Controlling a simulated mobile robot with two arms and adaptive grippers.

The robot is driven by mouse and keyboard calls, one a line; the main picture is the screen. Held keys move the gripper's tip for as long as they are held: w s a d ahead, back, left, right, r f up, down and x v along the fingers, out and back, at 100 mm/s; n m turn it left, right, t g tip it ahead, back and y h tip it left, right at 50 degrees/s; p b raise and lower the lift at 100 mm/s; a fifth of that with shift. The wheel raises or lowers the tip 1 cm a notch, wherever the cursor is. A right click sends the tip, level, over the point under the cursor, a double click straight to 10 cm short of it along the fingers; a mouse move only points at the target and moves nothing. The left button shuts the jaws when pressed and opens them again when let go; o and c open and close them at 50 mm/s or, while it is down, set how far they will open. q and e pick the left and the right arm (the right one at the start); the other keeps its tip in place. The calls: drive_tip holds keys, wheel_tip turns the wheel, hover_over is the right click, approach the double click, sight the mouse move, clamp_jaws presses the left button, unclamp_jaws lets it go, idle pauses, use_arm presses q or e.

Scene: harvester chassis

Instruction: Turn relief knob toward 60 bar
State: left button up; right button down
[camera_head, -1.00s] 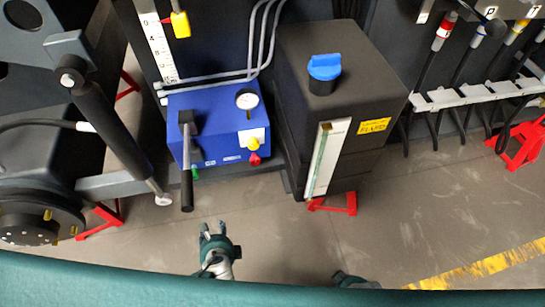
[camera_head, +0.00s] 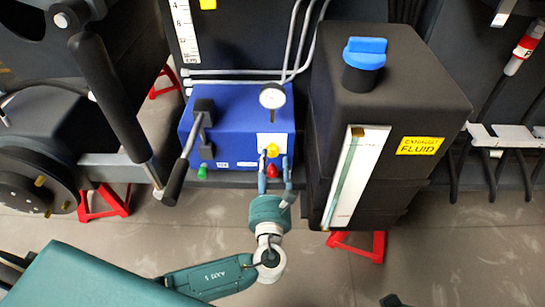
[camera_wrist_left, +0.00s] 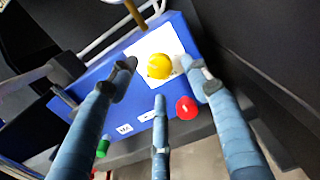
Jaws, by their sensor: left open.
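The yellow knob (camera_head: 272,150), likely the relief knob, sits on a white label on the front of the blue hydraulic box (camera_head: 232,120). My left gripper (camera_head: 275,170) is open in front of the box, pointing at the knob. In the left wrist view, the yellow knob (camera_wrist_left: 159,66) lies between the spread fingertips of my left gripper (camera_wrist_left: 160,74), with a third finger below; contact cannot be told. The red knob (camera_wrist_left: 186,108) is just below and right of the yellow one. Any scale marks on the label are unreadable. A small dark tip, perhaps my right gripper (camera_head: 391,300), shows at the bottom edge.
A pressure gauge (camera_head: 272,96) stands on top of the box. A black tank (camera_head: 410,90) with a blue cap (camera_head: 365,53) stands close on the right. The floor in front is open.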

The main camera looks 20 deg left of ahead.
sight(272, 155)
use_arm(q)
drive_tip(key=shift+x, duration=1.95)
use_arm(e)
drive_tip(key=shift+v, duration=1.1)
use_arm(q)
drive_tip(key=c, duration=1.1)
use_arm(e)
drive_tip(key=shift+w, duration=0.1)
use_arm(q)
drive_tip(key=shift+f, duration=0.1)
